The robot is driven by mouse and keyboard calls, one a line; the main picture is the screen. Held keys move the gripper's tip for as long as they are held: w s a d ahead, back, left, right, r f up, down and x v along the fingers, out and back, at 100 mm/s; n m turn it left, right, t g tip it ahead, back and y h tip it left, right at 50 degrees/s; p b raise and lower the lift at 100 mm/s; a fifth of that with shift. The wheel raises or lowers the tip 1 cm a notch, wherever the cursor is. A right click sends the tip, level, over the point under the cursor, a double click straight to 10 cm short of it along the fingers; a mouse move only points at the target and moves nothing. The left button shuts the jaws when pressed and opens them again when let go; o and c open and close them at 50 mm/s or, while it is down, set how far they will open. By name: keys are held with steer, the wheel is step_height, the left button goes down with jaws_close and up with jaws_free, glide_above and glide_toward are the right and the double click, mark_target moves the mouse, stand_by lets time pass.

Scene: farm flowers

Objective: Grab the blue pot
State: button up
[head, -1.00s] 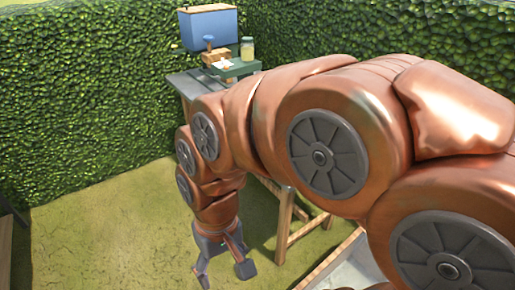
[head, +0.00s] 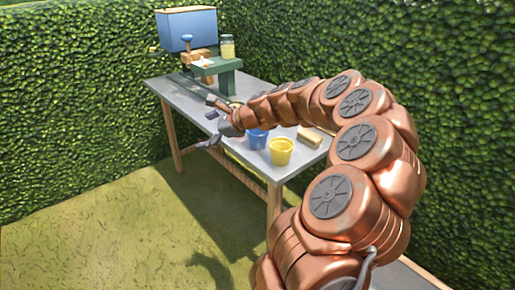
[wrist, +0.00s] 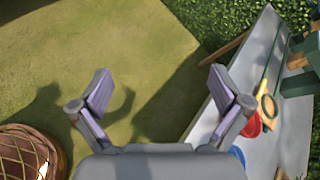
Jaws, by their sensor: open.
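The blue pot (head: 257,138) stands near the front edge of the grey table in the head view, left of a yellow pot (head: 281,151); my arm hides part of it. My gripper (head: 209,128) is beside the table's front edge, to the left of the blue pot and apart from it. In the wrist view my gripper (wrist: 160,88) has its two fingers spread wide with only grass between them. A small blue patch (wrist: 237,154), likely the blue pot, shows beyond the right finger, below a red round object (wrist: 251,127).
The grey table (head: 168,89) runs along the hedge. A tan block (head: 309,137) lies right of the pots. Grass in front is clear.

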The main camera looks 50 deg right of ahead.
steer(key=s+d+f+m+t+h+b, duration=0.1)
steer(key=d+f+m+h, duration=0.15)
steer(key=d, duration=0.35)
steer(key=s+d+f+m+t+h, duration=0.1)
steer(key=d+f+m, duration=0.15)
steer(key=d, duration=0.45)
steer(key=m+h+b, duration=0.1)
steer(key=m+h, duration=0.2)
steer(key=m, duration=0.3)
glide_toward(260, 130)
steer(key=a+r, duration=0.1)
steer(key=a, duration=0.2)
steer(key=shift+y, duration=0.25)
steer(key=shift+d+r+x, duration=0.1)
steer(key=shift+x, duration=1.6)
steer(key=shift+d+r+x, duration=0.1)
steer(key=shift+x, duration=1.6)
steer(key=c, duration=1.1)
